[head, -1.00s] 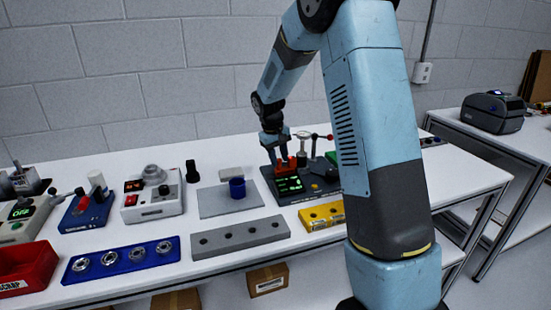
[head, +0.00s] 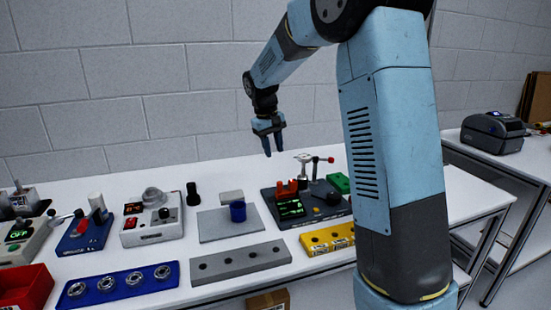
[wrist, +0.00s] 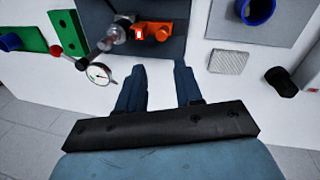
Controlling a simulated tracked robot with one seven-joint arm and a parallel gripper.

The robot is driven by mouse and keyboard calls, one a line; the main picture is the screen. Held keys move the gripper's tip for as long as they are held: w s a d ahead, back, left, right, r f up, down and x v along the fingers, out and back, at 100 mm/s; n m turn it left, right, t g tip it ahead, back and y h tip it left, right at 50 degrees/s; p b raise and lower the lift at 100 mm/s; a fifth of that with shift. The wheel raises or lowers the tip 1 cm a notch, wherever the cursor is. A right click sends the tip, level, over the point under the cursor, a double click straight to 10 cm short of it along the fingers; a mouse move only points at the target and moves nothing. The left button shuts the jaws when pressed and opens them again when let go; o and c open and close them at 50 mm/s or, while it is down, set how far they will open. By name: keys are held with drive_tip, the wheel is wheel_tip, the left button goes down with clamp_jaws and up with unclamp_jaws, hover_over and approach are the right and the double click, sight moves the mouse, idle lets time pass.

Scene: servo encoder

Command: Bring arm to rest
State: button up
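My gripper (head: 273,146) hangs in the air above the back of the bench, fingers pointing down. In the wrist view its two dark blue fingers (wrist: 160,85) stand apart with nothing between them, so it is open and empty. Below and to the right of it in the head view is the dark test station (head: 310,212) with a green display, an orange-red cradle (head: 287,192) and a lever clamp with a red knob. The orange cradle also shows in the wrist view (wrist: 152,31). My fingers are apart from the station.
Nearby on the white bench are a blue cup (head: 238,212) on a grey plate (head: 214,229), a black knob-shaped part (head: 193,196), a grey holed block (head: 240,262) and a yellow holed block (head: 328,239). A round dial gauge (wrist: 98,75) shows in the wrist view. The air around my gripper is clear.

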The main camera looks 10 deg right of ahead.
drive_tip(key=shift+r, duration=0.35)
drive_tip(key=s+d+r+m+t, duration=0.1)
drive_tip(key=s+r, duration=0.2)
drive_tip(key=s, duration=0.3)
drive_tip(key=s+d+r+y, duration=0.1)
drive_tip(key=s+r, duration=0.2)
drive_tip(key=s, duration=0.3)
drive_tip(key=s+d+r+m+t, duration=0.1)
drive_tip(key=s+r, duration=0.2)
drive_tip(key=s, duration=0.3)
drive_tip(key=s+d+f+m+t+y, duration=0.1)
drive_tip(key=s+f+t, duration=0.1)
drive_tip(key=s, duration=1.6)
drive_tip(key=shift+s+f+t, duration=0.4)
drive_tip(key=shift+t, duration=0.1)
